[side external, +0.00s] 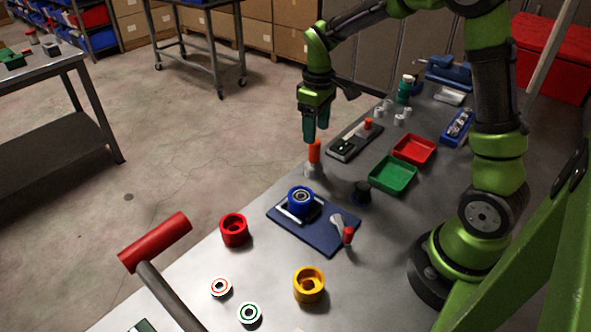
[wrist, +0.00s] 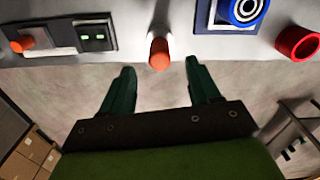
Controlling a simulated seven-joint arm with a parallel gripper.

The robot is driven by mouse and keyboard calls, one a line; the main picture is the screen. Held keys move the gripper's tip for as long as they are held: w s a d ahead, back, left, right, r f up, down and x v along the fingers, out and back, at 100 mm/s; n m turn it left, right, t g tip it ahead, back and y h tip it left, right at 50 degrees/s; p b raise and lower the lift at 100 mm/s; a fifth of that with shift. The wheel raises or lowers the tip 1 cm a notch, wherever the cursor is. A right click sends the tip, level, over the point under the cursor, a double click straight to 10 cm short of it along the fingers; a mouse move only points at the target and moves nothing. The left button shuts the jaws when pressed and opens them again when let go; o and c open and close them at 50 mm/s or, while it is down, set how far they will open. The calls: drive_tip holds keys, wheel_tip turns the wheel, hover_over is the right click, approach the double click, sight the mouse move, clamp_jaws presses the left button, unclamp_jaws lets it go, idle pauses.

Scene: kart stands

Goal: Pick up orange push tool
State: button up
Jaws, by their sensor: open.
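The orange push tool (side external: 314,152) stands upright on the table near its far-left edge, with an orange handle above a pale grey base. In the wrist view its orange top (wrist: 159,53) lies between and just beyond the fingertips. My gripper (side external: 316,138) has dark green fingers and points down, right at the tool's top in the side view. In the wrist view the two fingers of my gripper (wrist: 160,67) are spread apart with nothing between them but floor. Whether a finger touches the tool cannot be told.
A grey fixture with an orange knob (side external: 354,141) sits just right of the tool. A blue plate (side external: 320,237) with a blue ring (side external: 301,201) lies nearer. Green (side external: 393,175) and red (side external: 414,149) trays stand right. A red ring (side external: 234,230) and yellow ring (side external: 309,285) are in front.

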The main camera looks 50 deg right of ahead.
sight(315, 152)
wheel_tip(315, 152, down, 8)
drive_tip(key=shift+f, duration=0.1)
drive_tip(key=shift+w, duration=0.1)
drive_tip(key=c, duration=1.1)
